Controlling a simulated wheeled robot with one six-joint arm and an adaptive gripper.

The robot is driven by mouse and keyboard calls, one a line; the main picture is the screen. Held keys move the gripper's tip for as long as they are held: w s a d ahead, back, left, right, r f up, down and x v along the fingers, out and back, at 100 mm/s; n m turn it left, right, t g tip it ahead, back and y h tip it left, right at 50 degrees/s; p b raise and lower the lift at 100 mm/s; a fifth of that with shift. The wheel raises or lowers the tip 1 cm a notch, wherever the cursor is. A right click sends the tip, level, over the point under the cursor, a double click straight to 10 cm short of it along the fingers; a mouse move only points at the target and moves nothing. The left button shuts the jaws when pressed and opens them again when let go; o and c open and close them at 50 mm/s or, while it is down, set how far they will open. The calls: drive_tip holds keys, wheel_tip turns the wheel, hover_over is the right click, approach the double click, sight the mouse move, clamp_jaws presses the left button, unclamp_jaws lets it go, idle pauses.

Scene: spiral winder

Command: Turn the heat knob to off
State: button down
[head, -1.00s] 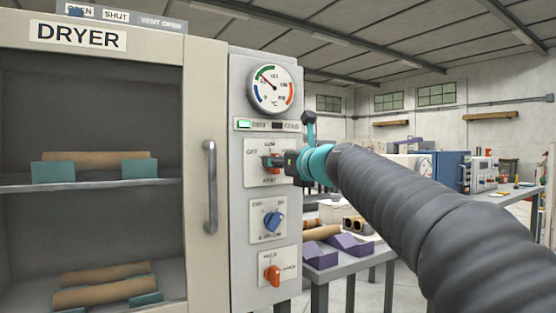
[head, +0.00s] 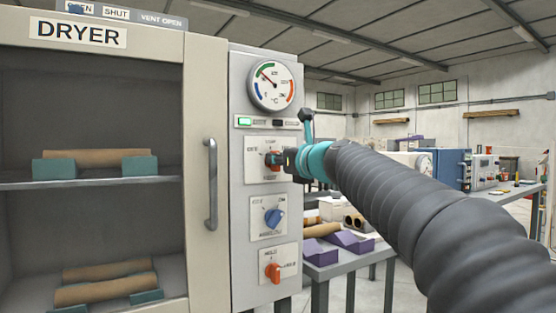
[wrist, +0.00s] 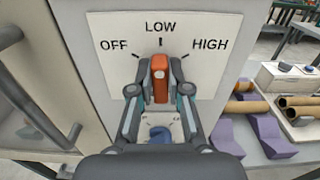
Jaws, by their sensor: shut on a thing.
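The heat knob (wrist: 160,88) is an orange bar on a white plate marked OFF, LOW and HIGH on the dryer's control panel. In the wrist view it stands upright, its pale mark toward LOW at the top. OFF is to its upper left. My gripper (wrist: 160,80) is shut on the knob, one finger on each side. In the head view my gripper (head: 283,160) reaches the panel from the right and partly hides the knob (head: 270,160) and its plate.
A blue knob (head: 273,217) and another orange knob (head: 272,272) sit below on the same panel. A gauge (head: 271,86) is above. The dryer's door handle (head: 210,185) is to the left. A table with purple cradles (head: 350,242) stands to the right.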

drive_tip(key=n+b, duration=0.1)
drive_tip(key=n, duration=0.4)
drive_tip(key=shift+s+a+f+b, duration=0.1)
drive_tip(key=shift+a+f+b, duration=0.05)
drive_tip(key=shift+b, duration=0.2)
drive_tip(key=n+b, duration=0.2)
drive_tip(key=n, duration=0.4)
drive_tip(key=shift+a, duration=0.1)
drive_tip(key=shift+n, duration=0.3)
drive_tip(key=c, duration=1.1)
unclamp_jaws()
drive_tip(key=shift+s, duration=0.1)
drive_tip(key=v, duration=1.2)
